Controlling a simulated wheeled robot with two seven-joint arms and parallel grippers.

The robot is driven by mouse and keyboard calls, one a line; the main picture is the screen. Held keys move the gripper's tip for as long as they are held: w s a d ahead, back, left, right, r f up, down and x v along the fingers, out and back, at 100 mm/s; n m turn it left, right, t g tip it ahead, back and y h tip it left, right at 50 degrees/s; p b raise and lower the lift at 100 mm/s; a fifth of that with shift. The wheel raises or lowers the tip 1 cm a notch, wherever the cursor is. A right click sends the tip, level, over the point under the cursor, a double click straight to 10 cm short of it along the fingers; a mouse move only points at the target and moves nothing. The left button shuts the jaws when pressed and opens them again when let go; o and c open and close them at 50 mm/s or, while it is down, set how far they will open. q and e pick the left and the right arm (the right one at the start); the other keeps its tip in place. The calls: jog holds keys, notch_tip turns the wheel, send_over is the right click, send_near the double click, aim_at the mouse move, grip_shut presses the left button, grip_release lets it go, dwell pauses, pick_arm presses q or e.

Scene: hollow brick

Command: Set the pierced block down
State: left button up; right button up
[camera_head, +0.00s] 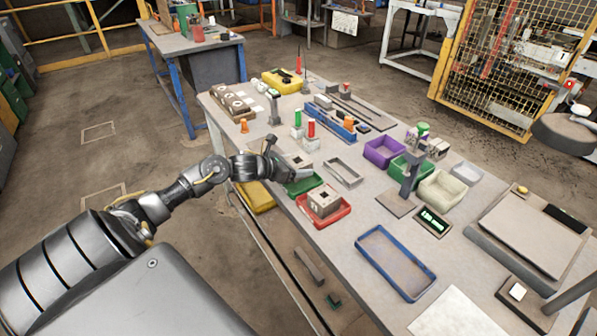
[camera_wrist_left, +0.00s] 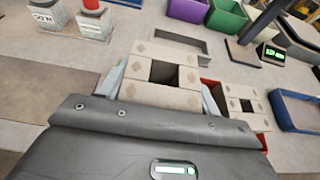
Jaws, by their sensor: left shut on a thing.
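A beige pierced block (camera_wrist_left: 160,96) with a square hole is between the two fingers of my left gripper (camera_wrist_left: 163,92) in the left wrist view. In the head view, my left gripper (camera_head: 294,170) is shut on this block (camera_head: 298,159), above or beside the green tray (camera_head: 308,187); the exact height is hard to tell. A second pierced block (camera_head: 323,201) sits in the red tray (camera_head: 334,219). It also shows in the left wrist view (camera_wrist_left: 236,93), to the right of the held block. My right gripper is not in view.
A grey rectangular frame (camera_head: 343,172) lies just right of the held block. An empty blue tray (camera_head: 395,263) lies nearer the front of the table. Purple (camera_head: 384,151) and cream (camera_head: 441,191) bins stand farther right. Red and green topped pieces (camera_head: 310,138) stand behind my gripper.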

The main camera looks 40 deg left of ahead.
pick_arm(q)
jog(key=shift+w+a+f, duration=0.1)
jog(key=shift+w+f, duration=0.25)
notch_tip(320, 180, down, 2)
jog(key=shift+f+p, duration=0.1)
jog(key=shift+p, duration=0.7)
jog(key=shift+f, duration=0.4)
jog(key=shift+f, duration=0.1)
jog(key=o, duration=0.9)
jog(key=shift+s, duration=0.1)
